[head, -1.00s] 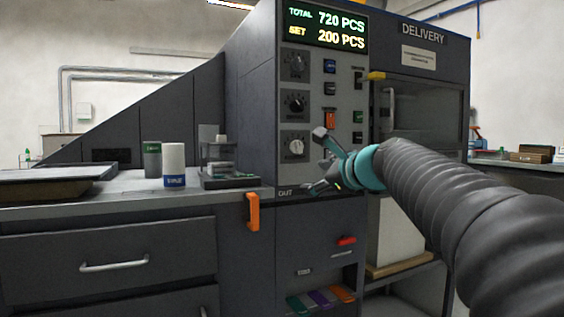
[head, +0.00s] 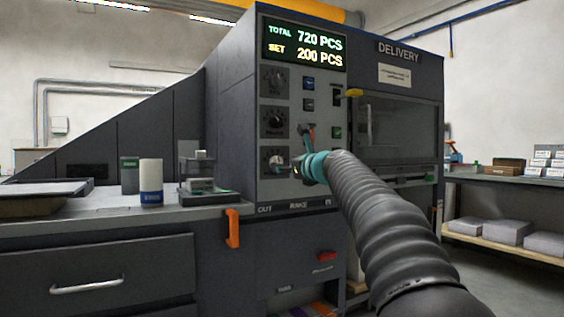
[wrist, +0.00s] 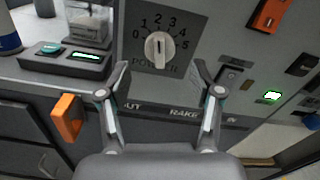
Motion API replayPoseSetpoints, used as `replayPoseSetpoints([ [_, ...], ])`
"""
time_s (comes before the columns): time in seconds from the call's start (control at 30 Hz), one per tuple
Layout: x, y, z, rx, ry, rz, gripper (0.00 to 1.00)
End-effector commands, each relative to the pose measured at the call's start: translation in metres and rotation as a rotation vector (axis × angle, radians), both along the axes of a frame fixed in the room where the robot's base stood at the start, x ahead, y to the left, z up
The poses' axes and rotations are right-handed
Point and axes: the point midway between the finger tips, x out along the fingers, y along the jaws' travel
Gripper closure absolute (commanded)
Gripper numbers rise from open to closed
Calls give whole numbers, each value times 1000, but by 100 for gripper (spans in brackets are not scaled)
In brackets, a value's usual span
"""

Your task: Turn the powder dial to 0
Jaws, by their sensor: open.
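The powder dial (wrist: 159,50) is a pale round knob with a raised grip on a dark plate marked 0 to 5, with 0 at the left. Its grip stands near vertical, pointing about at 2. In the head view it is the lowest of the three dials (head: 272,159), partly covered by my gripper. My gripper (wrist: 160,72) is open and empty. In the wrist view its fingertips stand left and right of the dial and slightly below it. I cannot tell how far they are from the panel. My gripper also shows in the head view (head: 296,165).
Two dark dials (head: 274,120) sit above on the panel. An orange switch (wrist: 269,14) and a yellow lever (head: 352,93) are to the right. An orange handle (wrist: 67,117) juts out lower left. A small device (wrist: 70,55) stands on the counter at left.

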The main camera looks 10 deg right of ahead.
Motion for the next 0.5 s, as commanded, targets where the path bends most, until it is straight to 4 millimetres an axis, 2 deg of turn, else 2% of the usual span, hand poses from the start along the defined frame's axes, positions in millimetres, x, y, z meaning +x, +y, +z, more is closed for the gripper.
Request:
replayPoseSetpoints([
  [0.2, 26, 9, 1, 0, 0, 1, 35],
  [0.5, 36, 12, 0, -1, -1, -1, 35],
])
